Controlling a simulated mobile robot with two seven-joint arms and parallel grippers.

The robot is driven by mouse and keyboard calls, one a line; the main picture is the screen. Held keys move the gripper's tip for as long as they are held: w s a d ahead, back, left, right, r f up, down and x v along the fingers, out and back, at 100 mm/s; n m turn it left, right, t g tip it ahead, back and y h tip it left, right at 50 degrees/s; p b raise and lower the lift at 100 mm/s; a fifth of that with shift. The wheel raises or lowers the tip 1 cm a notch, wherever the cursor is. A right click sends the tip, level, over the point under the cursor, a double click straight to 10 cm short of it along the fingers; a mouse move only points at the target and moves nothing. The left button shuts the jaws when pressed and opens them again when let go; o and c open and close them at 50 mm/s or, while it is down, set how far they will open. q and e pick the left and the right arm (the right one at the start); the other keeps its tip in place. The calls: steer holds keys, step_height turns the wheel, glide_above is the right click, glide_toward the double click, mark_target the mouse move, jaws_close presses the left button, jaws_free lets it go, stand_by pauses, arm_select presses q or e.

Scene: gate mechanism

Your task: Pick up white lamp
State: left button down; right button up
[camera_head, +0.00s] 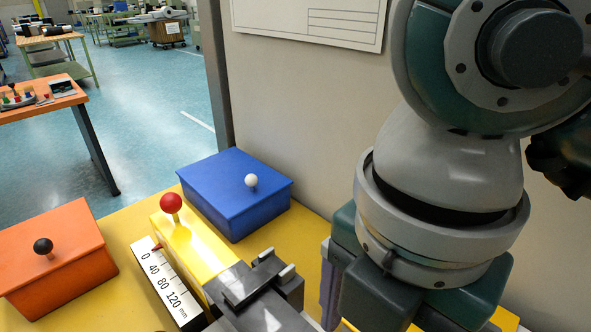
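No thing that I can clearly make out as a white lamp shows. The only small white round thing is a white knob (251,181) on a blue box (235,200). My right arm fills the right side of the picture, and its dark green gripper (385,293) points down at the bottom edge, to the right of the blue box and apart from it. Its fingertips and whatever is between them are hidden or cut off. My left gripper is not in view.
A yellow table (105,308) holds an orange box (55,262) with a black knob, a yellow block (190,240) with a red knob, a millimetre scale (165,283) and a dark grey slide (262,290). A beige panel (290,110) stands behind. Open floor lies at left.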

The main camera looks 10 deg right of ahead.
steer(key=f, duration=0.6)
steer(key=shift+s+a+f, duration=0.25)
steer(key=shift+f, duration=0.1)
jaws_close()
stand_by(0.4)
